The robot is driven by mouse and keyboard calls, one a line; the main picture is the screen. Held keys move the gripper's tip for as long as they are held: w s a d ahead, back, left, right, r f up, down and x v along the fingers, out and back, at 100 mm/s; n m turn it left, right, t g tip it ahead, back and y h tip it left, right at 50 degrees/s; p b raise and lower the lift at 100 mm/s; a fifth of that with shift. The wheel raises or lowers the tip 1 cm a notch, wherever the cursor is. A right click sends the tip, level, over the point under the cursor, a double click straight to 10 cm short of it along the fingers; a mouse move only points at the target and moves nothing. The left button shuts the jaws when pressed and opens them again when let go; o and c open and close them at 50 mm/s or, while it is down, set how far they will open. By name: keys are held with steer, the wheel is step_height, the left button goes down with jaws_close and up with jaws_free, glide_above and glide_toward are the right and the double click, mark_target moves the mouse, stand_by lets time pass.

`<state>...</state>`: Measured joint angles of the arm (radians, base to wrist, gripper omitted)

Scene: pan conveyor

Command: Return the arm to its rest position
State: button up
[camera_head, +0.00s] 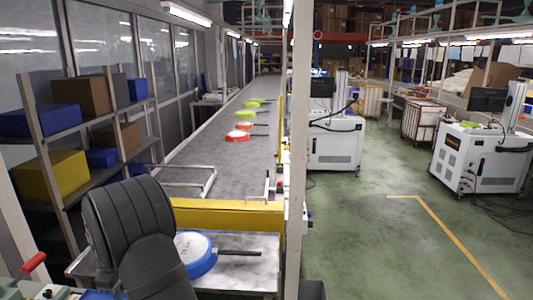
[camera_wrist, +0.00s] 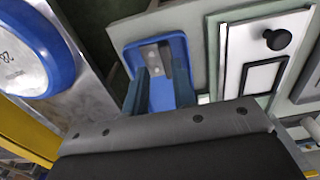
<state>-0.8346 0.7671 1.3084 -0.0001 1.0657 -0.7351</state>
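My gripper (camera_wrist: 160,78) shows in the wrist view with its two dark fingers apart and no object between them. A blue panel or shallow tray (camera_wrist: 163,100) with a grey metal piece (camera_wrist: 154,56) shows behind the fingers; I cannot tell whether they touch it. A blue pan (camera_wrist: 22,52) with a pale base lies left of the gripper, apart from it. In the head view this blue pan (camera_head: 195,254) rests on the metal surface at the near end, its dark handle pointing right. My gripper cannot be made out in the head view.
A conveyor (camera_head: 195,165) runs away with a red pan (camera_head: 237,137) and green pans (camera_head: 246,114) on it. A yellow barrier (camera_head: 230,216) crosses its near end. Shelves with boxes (camera_head: 52,174) stand left. A pale post (camera_head: 298,140) rises right of the conveyor. Green floor (camera_head: 375,240) is open at right.

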steer(key=w+d+r, duration=0.3)
steer(key=d+r, duration=0.2)
steer(key=d, duration=0.4)
steer(key=s+a+r, duration=0.2)
steer(key=s+a, duration=0.2)
steer(key=s, duration=0.3)
steer(key=s+a+r, duration=0.1)
steer(key=s+a, duration=0.3)
steer(key=s, duration=0.3)
steer(key=s+a+f, duration=0.2)
steer(key=a, duration=0.1)
steer(key=s+a+f, duration=0.2)
steer(key=a+f, duration=0.1)
steer(key=s+a+f, duration=0.2)
steer(key=a+f, duration=0.1)
steer(key=shift+a, duration=0.3)
steer(key=shift+f, duration=0.85)
